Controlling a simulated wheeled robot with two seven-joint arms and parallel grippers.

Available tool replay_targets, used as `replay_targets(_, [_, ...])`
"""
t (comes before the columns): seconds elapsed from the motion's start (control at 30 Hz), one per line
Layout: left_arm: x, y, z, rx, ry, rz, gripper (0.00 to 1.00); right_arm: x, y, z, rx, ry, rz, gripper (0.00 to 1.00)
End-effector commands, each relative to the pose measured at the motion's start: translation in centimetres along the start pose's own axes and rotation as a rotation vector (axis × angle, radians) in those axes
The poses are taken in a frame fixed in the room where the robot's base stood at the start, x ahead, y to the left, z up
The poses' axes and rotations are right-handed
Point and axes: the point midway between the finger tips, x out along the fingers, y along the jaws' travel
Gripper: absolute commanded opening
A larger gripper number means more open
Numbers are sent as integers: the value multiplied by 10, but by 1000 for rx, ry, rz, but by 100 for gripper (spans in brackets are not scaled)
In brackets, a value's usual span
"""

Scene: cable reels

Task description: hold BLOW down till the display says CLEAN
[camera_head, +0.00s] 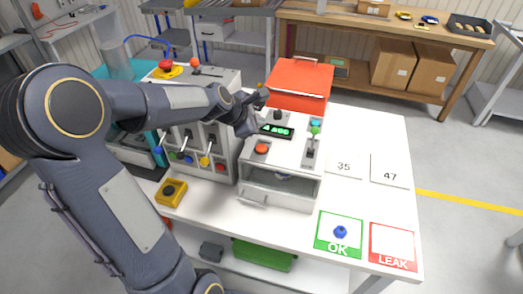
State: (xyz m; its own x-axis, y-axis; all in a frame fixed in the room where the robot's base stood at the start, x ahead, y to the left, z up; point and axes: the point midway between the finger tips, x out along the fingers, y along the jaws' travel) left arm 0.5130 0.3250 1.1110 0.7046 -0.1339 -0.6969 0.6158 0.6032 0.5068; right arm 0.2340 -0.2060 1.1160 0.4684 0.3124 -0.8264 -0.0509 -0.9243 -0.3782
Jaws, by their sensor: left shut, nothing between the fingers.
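A white test unit (283,172) stands on the white table. Its small dark display (277,131) shows green characters, too small to read surely. On its top are a red button (261,149), a teal button (315,122), a green knob (315,131) and a dark lever (310,150). I cannot read which control is marked BLOW. My left gripper (261,94) is shut and empty, above the back left part of the unit near the display. My left arm hides part of the bench behind it. My right gripper is not in view.
A red box (301,82) stands behind the unit. A panel with coloured knobs (205,161) and a yellow box with a black button (171,191) are to the left. A green OK mat (325,244) holds a blue piece (340,232). A LEAK mat (378,256) lies right, with cards marked 35 (345,175) and 47 (402,180).

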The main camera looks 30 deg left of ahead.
Motion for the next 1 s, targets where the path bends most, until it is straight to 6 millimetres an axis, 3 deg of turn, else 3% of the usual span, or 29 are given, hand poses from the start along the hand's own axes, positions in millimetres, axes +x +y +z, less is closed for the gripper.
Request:
replay_targets(0.03, [9,-6,-7,0,0,0,0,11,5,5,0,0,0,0])
replay_targets(0.4, [43,-32,-31,1,0,0,0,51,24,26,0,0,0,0])
replay_targets(1.0, [50,-36,-36,1,0,0,0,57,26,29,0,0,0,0])
